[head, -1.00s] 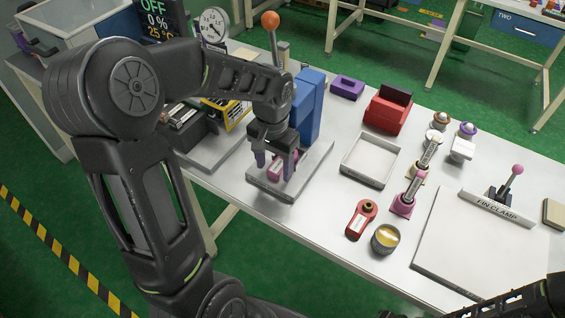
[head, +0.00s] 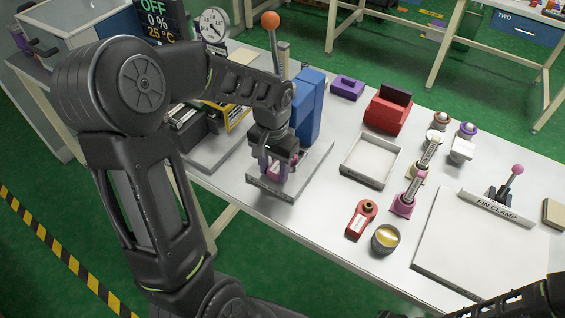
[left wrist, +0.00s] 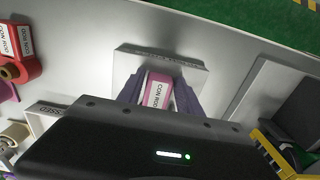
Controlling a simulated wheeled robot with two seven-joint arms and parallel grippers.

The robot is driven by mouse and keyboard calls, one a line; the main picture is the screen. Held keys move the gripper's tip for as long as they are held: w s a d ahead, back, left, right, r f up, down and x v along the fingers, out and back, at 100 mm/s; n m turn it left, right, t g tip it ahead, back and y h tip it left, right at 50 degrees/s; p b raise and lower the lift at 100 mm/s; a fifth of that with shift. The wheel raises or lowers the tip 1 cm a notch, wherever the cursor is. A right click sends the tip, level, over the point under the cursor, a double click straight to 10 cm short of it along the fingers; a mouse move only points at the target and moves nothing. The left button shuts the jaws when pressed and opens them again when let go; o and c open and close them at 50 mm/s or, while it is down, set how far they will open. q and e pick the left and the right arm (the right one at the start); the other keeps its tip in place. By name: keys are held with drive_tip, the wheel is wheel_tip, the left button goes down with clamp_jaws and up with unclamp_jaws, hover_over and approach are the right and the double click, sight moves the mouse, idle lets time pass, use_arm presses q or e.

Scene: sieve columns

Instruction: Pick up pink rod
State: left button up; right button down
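A pink rod (head: 274,169) with a white label sits at the front of the grey press base (head: 291,190). The left wrist view shows the pink rod (left wrist: 158,92) with its label reading "CON ROD". My left gripper (head: 274,170) points down over it, one finger on each side. In the left wrist view my left gripper (left wrist: 160,98) has its fingers close along both sides of the rod; whether they press on it I cannot tell. Only a dark part of my right arm shows at the lower right; its gripper is out of view.
A blue column (head: 308,105) stands right behind the gripper, beside a lever with an orange knob (head: 270,20). An empty white tray (head: 369,160) lies to the right.

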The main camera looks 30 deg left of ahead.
use_arm(q)
clamp_jaws()
drive_tip(key=shift+r, duration=0.1)
idle(0.5)
drive_tip(key=shift+r, duration=0.45)
drive_tip(key=shift+s+r+b, duration=0.2)
drive_tip(key=shift+r, duration=0.4)
drive_tip(key=shift+s+r+b, duration=0.15)
drive_tip(key=shift+r, duration=0.45)
drive_tip(key=s+b, duration=0.1)
drive_tip(key=s, duration=1.6)
drive_tip(key=shift+s+d+b, duration=0.2)
drive_tip(key=shift+b, duration=0.15)
